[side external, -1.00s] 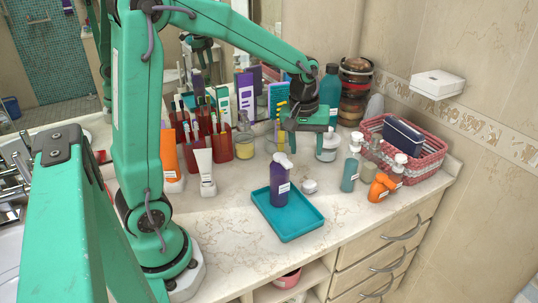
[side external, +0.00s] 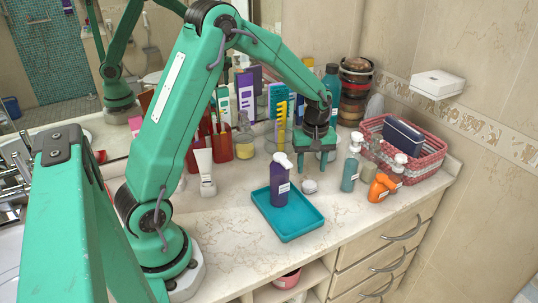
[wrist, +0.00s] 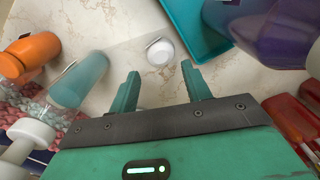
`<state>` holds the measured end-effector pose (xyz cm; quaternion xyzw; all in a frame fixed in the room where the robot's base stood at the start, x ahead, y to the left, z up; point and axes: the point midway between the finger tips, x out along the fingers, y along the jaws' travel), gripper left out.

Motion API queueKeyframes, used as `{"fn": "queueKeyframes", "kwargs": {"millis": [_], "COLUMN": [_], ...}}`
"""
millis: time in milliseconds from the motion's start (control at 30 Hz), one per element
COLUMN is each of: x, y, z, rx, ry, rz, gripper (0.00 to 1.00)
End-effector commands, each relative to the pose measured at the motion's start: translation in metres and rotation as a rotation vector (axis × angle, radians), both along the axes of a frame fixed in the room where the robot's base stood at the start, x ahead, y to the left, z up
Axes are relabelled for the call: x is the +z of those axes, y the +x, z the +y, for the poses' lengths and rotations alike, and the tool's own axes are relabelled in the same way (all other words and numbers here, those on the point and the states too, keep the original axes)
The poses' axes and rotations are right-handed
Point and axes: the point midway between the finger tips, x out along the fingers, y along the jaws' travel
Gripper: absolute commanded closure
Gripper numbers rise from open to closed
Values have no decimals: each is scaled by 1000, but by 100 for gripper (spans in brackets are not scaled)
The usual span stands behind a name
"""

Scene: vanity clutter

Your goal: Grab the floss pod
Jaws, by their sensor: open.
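The floss pod, a small round white case (side external: 309,186), lies on the marble counter just right of the teal tray. In the wrist view the pod (wrist: 160,52) shows as a white disc beyond my fingertips, roughly centred between them. My gripper (side external: 315,158) is above the counter, behind the pod, with its fingers pointing down. The wrist view shows my gripper (wrist: 160,72) open, with nothing between the fingers.
A teal tray (side external: 299,232) holds a purple pump bottle (side external: 279,188) left of the pod. A teal pump bottle (side external: 350,172) and an orange bottle (side external: 380,187) stand to the right, before a pink-and-white basket (side external: 429,168). Counter in front right of the pod is clear.

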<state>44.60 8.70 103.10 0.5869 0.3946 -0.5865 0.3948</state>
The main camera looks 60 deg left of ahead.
Motion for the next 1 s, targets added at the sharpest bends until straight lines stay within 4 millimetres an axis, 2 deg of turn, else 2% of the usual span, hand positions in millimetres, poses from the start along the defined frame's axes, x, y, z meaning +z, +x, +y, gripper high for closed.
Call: {"fn": "queueKeyframes", "kwargs": {"millis": [167,467,800,1000], "x": [-14,-20,-55,-67], "y": [-1,-1,-2,-2], "z": [0,0,-1,-1], "rx": [-1,-1,-1,-1], "ry": [0,0,-1,-1], "rz": [2,2,4,1], "gripper": [52,52,52,52]}}
